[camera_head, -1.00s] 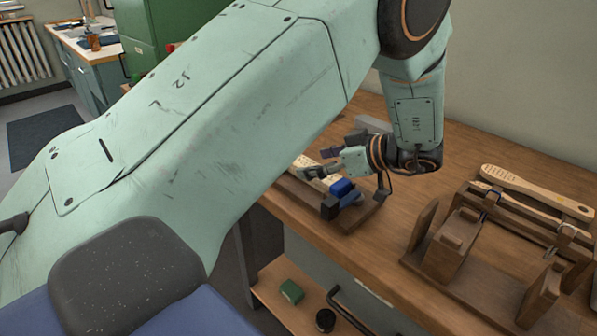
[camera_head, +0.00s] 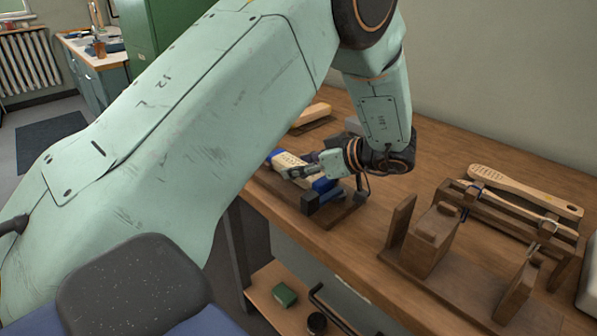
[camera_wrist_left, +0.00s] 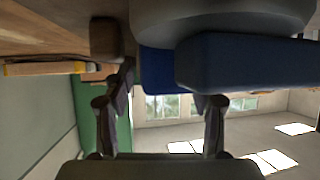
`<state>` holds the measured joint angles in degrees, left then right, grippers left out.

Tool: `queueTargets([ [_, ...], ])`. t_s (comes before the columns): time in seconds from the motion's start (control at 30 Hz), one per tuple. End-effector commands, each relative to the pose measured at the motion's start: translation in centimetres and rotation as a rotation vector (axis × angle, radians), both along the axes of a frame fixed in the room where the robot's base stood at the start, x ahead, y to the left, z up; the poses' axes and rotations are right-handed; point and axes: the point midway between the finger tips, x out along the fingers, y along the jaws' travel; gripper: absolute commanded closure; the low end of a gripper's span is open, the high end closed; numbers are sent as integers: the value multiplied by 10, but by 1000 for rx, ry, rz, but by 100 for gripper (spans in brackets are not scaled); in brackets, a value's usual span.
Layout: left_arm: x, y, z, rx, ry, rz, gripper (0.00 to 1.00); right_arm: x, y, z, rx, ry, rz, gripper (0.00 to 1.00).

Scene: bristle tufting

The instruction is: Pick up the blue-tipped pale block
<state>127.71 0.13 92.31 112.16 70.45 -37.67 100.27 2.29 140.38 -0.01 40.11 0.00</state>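The pale block (camera_head: 291,165) with a blue tip (camera_head: 273,154) lies on the wooden fixture near the bench's front left edge in the head view. My left gripper (camera_head: 297,173) is low at the block and partly covers it. In the left wrist view, its two fingers (camera_wrist_left: 165,100) stand apart with background between them; I see no firm hold. Blue parts (camera_head: 322,184) of the fixture sit just right of and below the fingers. Large blue blocks (camera_wrist_left: 245,62) fill the upper middle of the wrist view. My right gripper is not in view.
A wooden rack (camera_head: 435,240) holding pale brush handles (camera_head: 520,190) stands at the right of the bench. Another pale wooden piece (camera_head: 314,114) lies behind the fixture. Bare bench (camera_head: 345,245) lies between fixture and rack. A green box (camera_head: 284,295) sits on the lower shelf.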

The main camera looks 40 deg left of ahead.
Motion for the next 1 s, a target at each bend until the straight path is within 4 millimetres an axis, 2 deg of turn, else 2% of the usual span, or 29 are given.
queueTargets([
  [0.07,0,-1,0,0,0,0,52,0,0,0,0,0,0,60],
  [0.5,1,-4,0,1,1,2,90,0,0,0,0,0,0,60],
  [0.73,0,-4,1,0,2,4,90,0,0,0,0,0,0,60],
  [0.83,0,-4,10,0,0,4,90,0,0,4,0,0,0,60],
  [0.93,0,-4,28,1,-1,5,90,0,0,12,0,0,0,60],
  [0.97,1,-4,34,1,-2,5,98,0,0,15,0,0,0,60],
  [1.0,1,-4,43,1,-2,3,100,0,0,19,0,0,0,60],
])
